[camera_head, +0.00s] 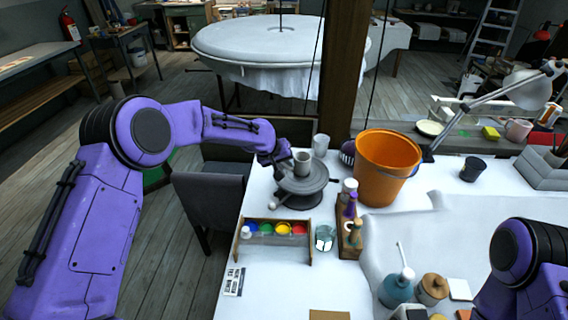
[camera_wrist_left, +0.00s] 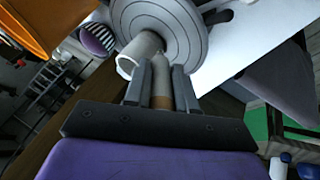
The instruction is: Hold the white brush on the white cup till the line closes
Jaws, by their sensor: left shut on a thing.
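A pale grey-white cup (camera_head: 302,163) stands upright on the round grey turntable (camera_head: 302,190) at the table's back left corner. The cup (camera_wrist_left: 142,52) and ringed turntable (camera_wrist_left: 183,32) also show in the left wrist view. My left gripper (camera_head: 280,160) is just left of the cup. In the left wrist view, my left gripper (camera_wrist_left: 160,88) is shut on a pale brush (camera_wrist_left: 160,90) with a brown band. The brush's far end is at the cup's side; whether they touch is unclear. My right gripper is outside the view; only part of that arm shows.
A second pale cup (camera_head: 320,145) stands behind the turntable. An orange bucket (camera_head: 386,168) is to its right. A wooden paint rack (camera_head: 273,241), a glass jar (camera_head: 324,238) and a bottle tray (camera_head: 349,236) stand in front. The front left tabletop is mostly clear.

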